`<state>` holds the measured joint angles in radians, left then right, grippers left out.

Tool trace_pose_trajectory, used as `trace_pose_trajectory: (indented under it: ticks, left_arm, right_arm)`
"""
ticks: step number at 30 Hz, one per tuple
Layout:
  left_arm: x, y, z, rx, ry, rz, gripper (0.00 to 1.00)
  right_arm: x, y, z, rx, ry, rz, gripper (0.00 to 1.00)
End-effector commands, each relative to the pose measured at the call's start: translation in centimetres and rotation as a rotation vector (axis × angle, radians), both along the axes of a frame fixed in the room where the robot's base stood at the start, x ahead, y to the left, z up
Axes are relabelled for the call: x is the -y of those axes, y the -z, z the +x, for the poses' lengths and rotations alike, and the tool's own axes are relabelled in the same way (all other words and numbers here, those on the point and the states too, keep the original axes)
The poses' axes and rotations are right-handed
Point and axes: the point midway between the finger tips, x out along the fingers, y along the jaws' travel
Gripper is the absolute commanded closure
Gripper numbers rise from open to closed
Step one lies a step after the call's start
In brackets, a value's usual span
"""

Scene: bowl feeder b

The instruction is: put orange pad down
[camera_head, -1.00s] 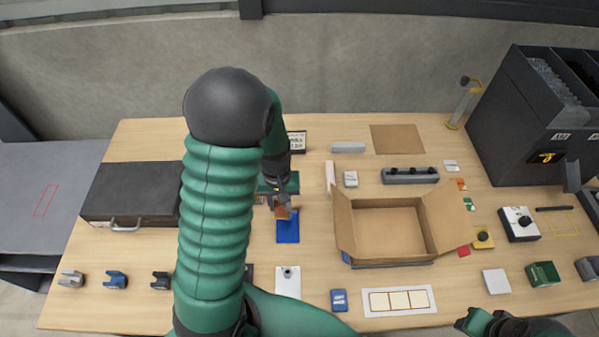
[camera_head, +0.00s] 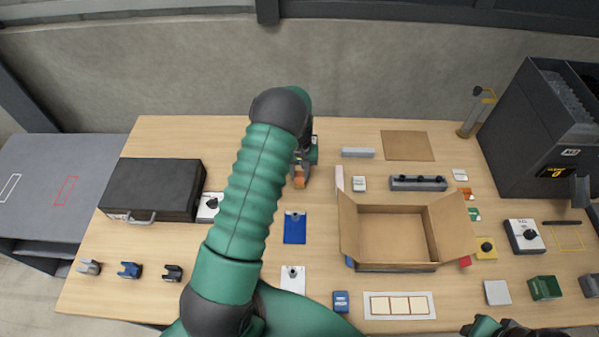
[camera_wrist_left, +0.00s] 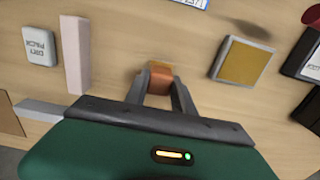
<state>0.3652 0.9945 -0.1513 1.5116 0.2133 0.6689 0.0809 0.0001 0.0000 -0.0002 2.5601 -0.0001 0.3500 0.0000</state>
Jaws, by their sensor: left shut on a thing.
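The orange pad (camera_head: 299,182) is between the fingertips of my left gripper (camera_head: 300,174). In the left wrist view the pad (camera_wrist_left: 160,82) shows as a small orange block, pinched between the two dark fingers (camera_wrist_left: 160,88). It is over bare wood, behind the blue clipboard (camera_head: 295,228) and left of the pink block (camera_head: 339,178). I cannot tell whether its underside touches the table. A part of my right arm shows at the bottom right edge; its fingers cannot be made out.
The open cardboard box (camera_head: 349,226) stands right of the clipboard. The white dry pack (camera_head: 359,184) and a grey block (camera_head: 358,152) are near the pink block. In the wrist view a yellow-topped square (camera_wrist_left: 245,63) lies to the right. My arm hides some table.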

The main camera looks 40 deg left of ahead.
Motion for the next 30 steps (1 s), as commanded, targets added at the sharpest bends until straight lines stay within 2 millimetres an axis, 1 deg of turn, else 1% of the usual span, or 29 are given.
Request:
trace_pose_trajectory:
  ticks: [6, 7, 11, 19, 21, 23, 26, 30]
  left_arm:
    - [-0.1, 0.4, -0.1, 0.001, -0.001, 0.0, 1.0]
    - [-0.1, 0.2, -0.1, 0.001, -0.001, 0.0, 0.66]
    - [0.0, 0.2, -0.1, 0.0, -0.001, 0.0, 0.49]
    - [0.0, 0.2, -0.1, 0.0, 0.0, 0.0, 0.48]
    - [0.0, -0.3, -0.1, 0.001, 0.0, 0.001, 0.48]
    - [0.0, -0.6, 0.0, 0.002, 0.0, 0.001, 0.48]
    - [-0.1, -2.5, 0.1, 0.004, 0.0, 0.001, 0.48]
    - [-0.2, -6.3, 0.2, 0.007, -0.001, 0.003, 0.48]
  right_arm:
    - [0.0, 0.4, 0.0, 0.0, 0.0, 0.0, 0.64]
    - [0.0, 0.2, 0.0, 0.0, 0.0, 0.0, 0.64]
    - [0.0, 0.2, 0.0, 0.0, 0.0, 0.0, 0.64]
    - [0.0, 0.2, 0.0, 0.0, 0.0, 0.0, 0.64]
    - [0.0, -0.1, 0.0, 0.0, 0.0, 0.0, 0.64]
    - [0.0, 0.2, 0.0, 0.0, 0.0, 0.0, 0.64]
    - [0.0, 0.7, 0.0, 0.0, 0.0, 0.0, 0.64]
    - [0.0, 1.3, 0.0, 0.0, 0.0, 0.0, 0.64]
